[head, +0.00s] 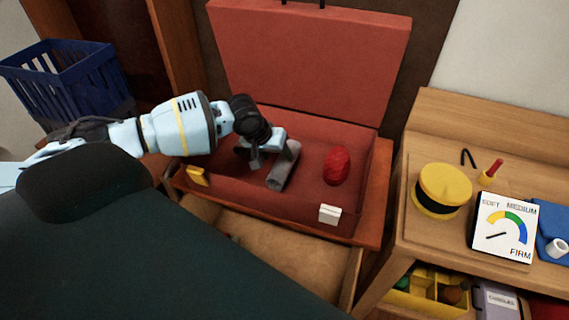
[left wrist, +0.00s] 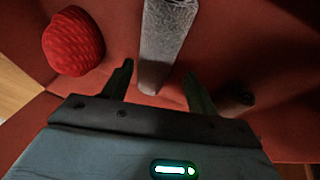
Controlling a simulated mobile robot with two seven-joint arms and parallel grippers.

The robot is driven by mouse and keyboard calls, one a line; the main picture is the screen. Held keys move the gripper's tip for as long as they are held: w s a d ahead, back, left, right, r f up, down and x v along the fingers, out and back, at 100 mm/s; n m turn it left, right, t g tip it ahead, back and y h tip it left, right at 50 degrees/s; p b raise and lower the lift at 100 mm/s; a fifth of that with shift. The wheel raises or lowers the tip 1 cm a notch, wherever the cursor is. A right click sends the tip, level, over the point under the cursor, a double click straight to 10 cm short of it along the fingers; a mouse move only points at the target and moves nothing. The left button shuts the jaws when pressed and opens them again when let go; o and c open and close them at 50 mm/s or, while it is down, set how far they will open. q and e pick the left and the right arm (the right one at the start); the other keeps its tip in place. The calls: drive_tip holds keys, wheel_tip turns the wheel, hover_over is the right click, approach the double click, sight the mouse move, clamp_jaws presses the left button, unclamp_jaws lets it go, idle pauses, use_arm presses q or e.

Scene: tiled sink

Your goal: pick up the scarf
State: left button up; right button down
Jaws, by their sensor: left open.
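A grey cylindrical roll (head: 284,166), which looks like the rolled scarf, lies in the open red suitcase (head: 320,60). It also shows in the left wrist view (left wrist: 160,45) as a speckled grey bar. My left gripper (head: 267,155) is above the suitcase at the roll's left and upper end. In the left wrist view, its open fingers (left wrist: 158,76) point toward the roll, whose near end lies between and just beyond the tips. I cannot tell whether they touch it. My gripper hides part of the suitcase floor. My right gripper is not in view.
A red knitted bundle (head: 337,165) lies right of the roll. A white box (head: 330,214) and a yellow item (head: 197,176) sit at the suitcase's front edge. An open drawer (head: 290,255) is below. A wooden shelf desk (head: 430,125) with a yellow round container (head: 443,183) stands right.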

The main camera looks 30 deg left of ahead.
sight(281, 158)
use_arm(q)
drive_tip(key=x, duration=0.5)
drive_tip(key=shift+w+d+b, duration=0.1)
drive_tip(key=shift+w+b, duration=0.05)
drive_tip(key=shift+b, duration=0.15)
drive_tip(key=shift+c, duration=0.2)
drive_tip(key=c, duration=0.6)
drive_tip(key=shift+r+p, duration=0.4)
drive_tip(key=shift+r, duration=4.75)
